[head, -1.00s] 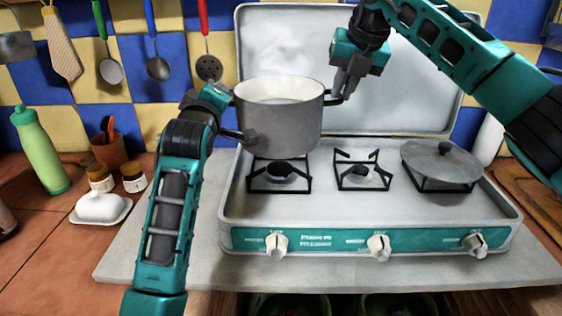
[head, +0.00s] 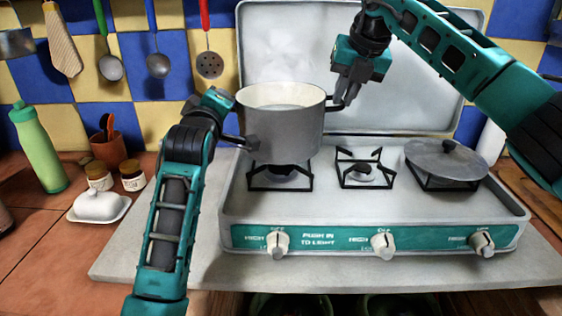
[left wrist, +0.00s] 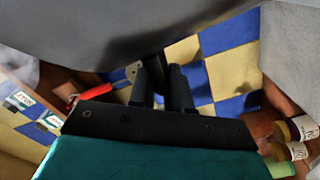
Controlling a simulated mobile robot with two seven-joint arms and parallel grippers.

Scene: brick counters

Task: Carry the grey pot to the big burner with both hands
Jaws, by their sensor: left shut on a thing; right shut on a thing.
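The grey pot (head: 282,135) is upright, above the back part of the left burner (head: 280,178) in the head view. Its base hides part of that burner, and I cannot tell whether it touches the grate. My left gripper (head: 222,125) is at the pot's left side, its fingers partly hidden by my arm. In the left wrist view, its fingers (left wrist: 162,75) are shut on a dark handle under the pot's grey wall. My right gripper (head: 346,93) is shut on the right handle (head: 333,106).
The stove (head: 400,205) has an open lid (head: 300,45) behind the pot. The middle burner (head: 364,170) is bare. A round grey lid (head: 446,162) covers the right burner. A butter dish (head: 98,206), jars and a green bottle (head: 38,150) stand left of my left arm.

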